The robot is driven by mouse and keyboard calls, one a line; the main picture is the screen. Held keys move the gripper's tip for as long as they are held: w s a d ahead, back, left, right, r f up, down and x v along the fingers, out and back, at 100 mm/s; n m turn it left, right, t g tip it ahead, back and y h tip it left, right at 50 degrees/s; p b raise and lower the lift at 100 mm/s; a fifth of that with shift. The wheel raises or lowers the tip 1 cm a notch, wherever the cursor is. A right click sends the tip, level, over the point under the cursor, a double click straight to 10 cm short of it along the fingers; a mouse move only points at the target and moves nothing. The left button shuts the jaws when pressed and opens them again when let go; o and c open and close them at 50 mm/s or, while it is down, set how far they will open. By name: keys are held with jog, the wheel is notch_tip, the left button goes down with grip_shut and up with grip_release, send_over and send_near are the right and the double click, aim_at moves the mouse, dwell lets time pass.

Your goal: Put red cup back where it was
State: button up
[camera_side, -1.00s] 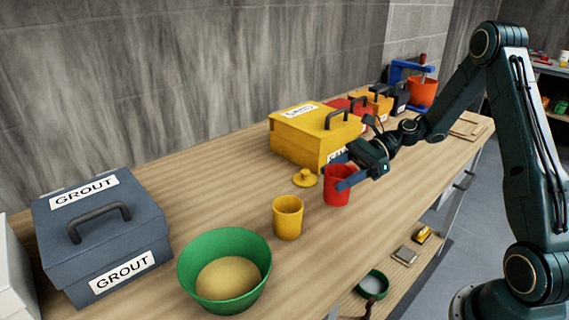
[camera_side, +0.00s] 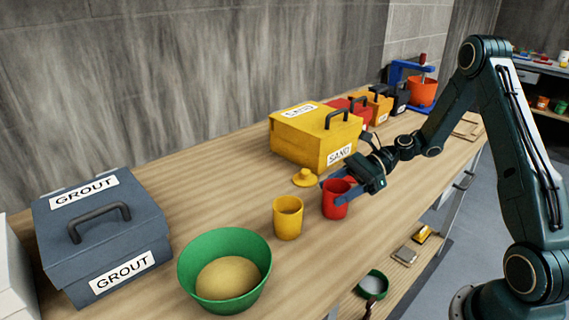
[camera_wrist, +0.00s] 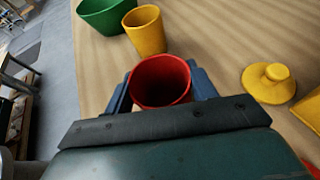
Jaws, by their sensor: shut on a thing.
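The red cup (camera_side: 333,207) is upright at the front part of the wooden bench, to the right of the yellow cup (camera_side: 288,217). My gripper (camera_side: 341,190) reaches it from the right, with a finger on either side of the cup. In the wrist view the red cup (camera_wrist: 161,82) sits between the two dark blue fingers, its open mouth showing and its inside looking empty. My gripper is shut on it. The cup's base looks to be at or very near the bench top; I cannot tell if it touches.
A yellow lid (camera_side: 305,178) lies behind the red cup. A yellow SAND box (camera_side: 312,142) stands behind that. A green bowl (camera_side: 213,292) with tan material and a grey GROUT box (camera_side: 100,262) are at the left. The bench's front edge is close by.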

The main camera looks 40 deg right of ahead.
jog(key=shift+f, duration=0.15)
jog(key=o, duration=1.1)
jog(key=shift+c, duration=0.2)
jog(key=shift+d+r, duration=0.2)
jog(key=shift+r, duration=0.05)
jog(key=v, duration=1.1)
jog(key=shift+s+d, duration=0.15)
jog(key=shift+s, duration=0.1)
jog(key=shift+r, duration=0.15)
